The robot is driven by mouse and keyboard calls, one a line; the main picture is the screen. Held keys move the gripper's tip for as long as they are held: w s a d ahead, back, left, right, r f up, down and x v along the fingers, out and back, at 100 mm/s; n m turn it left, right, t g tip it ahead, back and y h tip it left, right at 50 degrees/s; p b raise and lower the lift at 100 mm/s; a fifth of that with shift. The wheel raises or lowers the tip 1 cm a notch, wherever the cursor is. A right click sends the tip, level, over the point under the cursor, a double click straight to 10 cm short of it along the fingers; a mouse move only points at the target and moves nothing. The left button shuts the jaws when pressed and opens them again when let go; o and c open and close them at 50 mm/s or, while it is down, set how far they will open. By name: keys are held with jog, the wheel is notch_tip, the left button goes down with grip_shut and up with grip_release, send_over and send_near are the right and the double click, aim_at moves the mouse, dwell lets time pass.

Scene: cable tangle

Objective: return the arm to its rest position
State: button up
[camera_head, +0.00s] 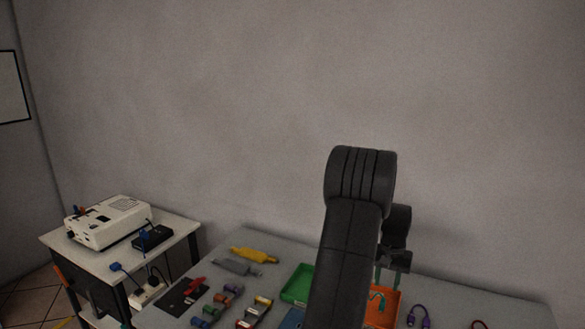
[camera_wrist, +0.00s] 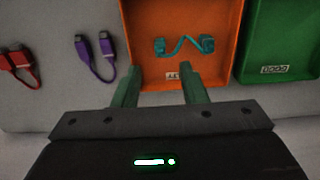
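My arm (camera_head: 350,230) rises in front of the table, bent at a dark elbow, with its far end reaching down behind it. My gripper (camera_wrist: 158,82) shows two green fingers set well apart, with nothing between them. It also shows in the head view (camera_head: 388,282), beside the arm and over the orange tray (camera_head: 390,299). In the wrist view the fingertips overlap the near edge of the orange tray (camera_wrist: 222,30); their height above it is hard to tell. A teal cable (camera_wrist: 183,46) lies inside that tray, beyond the fingertips.
A green tray (camera_head: 299,284) stands beside the orange one. A purple cable (camera_wrist: 94,58) and a red cable (camera_wrist: 20,64) lie loose on the table (camera_wrist: 62,20). Several tools and cables lie further left. A side table (camera_head: 185,236) holds a white device (camera_head: 108,221).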

aim_at(383, 301)
notch_tip(383, 301, down, 6)
jog(key=shift+r+p, duration=0.1)
jog(key=shift+p, duration=0.45)
jog(key=shift+r+p, duration=0.65)
jog(key=shift+r, duration=0.75)
